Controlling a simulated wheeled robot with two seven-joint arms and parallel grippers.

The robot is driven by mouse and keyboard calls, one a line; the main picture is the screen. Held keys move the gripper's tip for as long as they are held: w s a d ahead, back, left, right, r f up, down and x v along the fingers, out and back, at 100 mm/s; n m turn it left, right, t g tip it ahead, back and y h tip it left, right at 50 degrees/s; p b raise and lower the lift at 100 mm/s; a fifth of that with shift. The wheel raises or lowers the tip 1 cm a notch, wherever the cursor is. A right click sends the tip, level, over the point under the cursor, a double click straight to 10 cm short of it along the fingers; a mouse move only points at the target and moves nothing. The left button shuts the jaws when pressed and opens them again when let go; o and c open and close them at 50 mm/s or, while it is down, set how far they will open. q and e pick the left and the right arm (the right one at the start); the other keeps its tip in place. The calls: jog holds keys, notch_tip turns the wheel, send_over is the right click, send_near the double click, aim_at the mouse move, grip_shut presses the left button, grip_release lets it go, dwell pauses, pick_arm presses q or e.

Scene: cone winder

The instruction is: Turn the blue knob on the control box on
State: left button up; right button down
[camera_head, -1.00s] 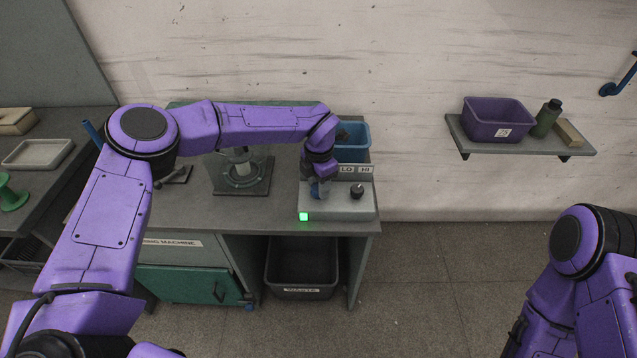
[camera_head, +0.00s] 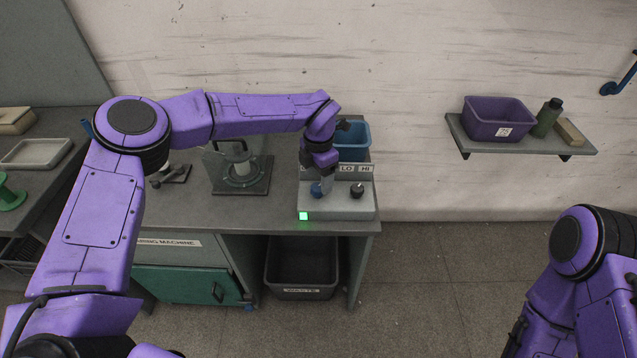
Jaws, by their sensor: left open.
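The light grey control box (camera_head: 340,208) stands on the right end of the grey bench. The blue knob (camera_head: 316,189) is on its top at the left, and a black knob (camera_head: 357,190) is to its right. A lamp (camera_head: 304,216) on the box's front left corner glows green. My left gripper (camera_head: 322,181) points down just above the blue knob. It is open, with the knob showing below its fingers; whether they touch it I cannot tell. My right arm is at the lower right, and its gripper cannot be made out.
A blue bin (camera_head: 354,140) stands behind the box. A dark waste bin (camera_head: 301,292) is under the bench. A wall shelf (camera_head: 520,146) at right holds a purple bin (camera_head: 497,120).

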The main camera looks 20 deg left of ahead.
aim_at(318, 187)
pick_arm(q)
notch_tip(318, 187, up, 8)
jog(key=b, duration=0.1)
dwell(0.4)
